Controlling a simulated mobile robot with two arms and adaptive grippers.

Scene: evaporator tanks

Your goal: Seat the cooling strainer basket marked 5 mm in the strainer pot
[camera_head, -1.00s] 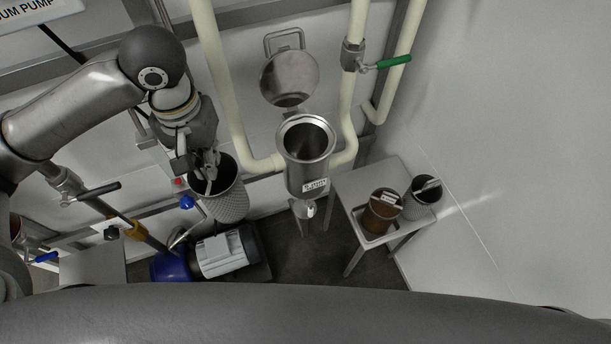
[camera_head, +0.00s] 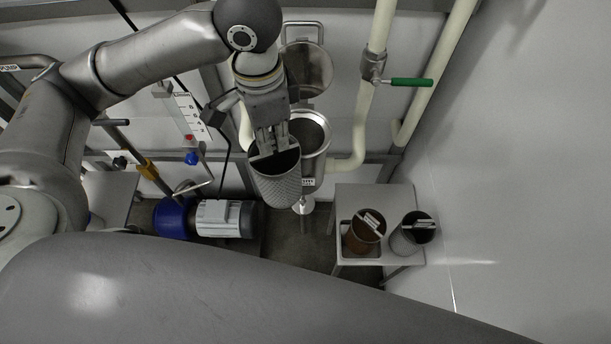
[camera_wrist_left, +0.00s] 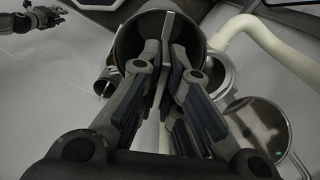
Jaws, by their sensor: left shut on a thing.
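My left gripper (camera_head: 271,140) is shut on the bar handle of a grey mesh strainer basket (camera_head: 277,180). The basket hangs in the air, slightly tilted, in front of and left of the steel strainer pot (camera_head: 316,131). It overlaps part of the pot in the head view, and I cannot tell its exact gap to the pot. No size mark on this basket is readable. The pot's round mouth is open. In the left wrist view the gripper (camera_wrist_left: 167,50) grips the handle across the basket's mouth (camera_wrist_left: 128,42). My right gripper (camera_wrist_left: 42,17) shows small at the upper left.
The pot's round lid (camera_head: 308,68) stands raised behind it. A pale pipe with a green-handled valve (camera_head: 411,82) rises to the right. A small table (camera_head: 362,197) holds a brown basket (camera_head: 363,232) and a grey basket (camera_head: 412,233). A blue and grey pump (camera_head: 220,218) is at lower left.

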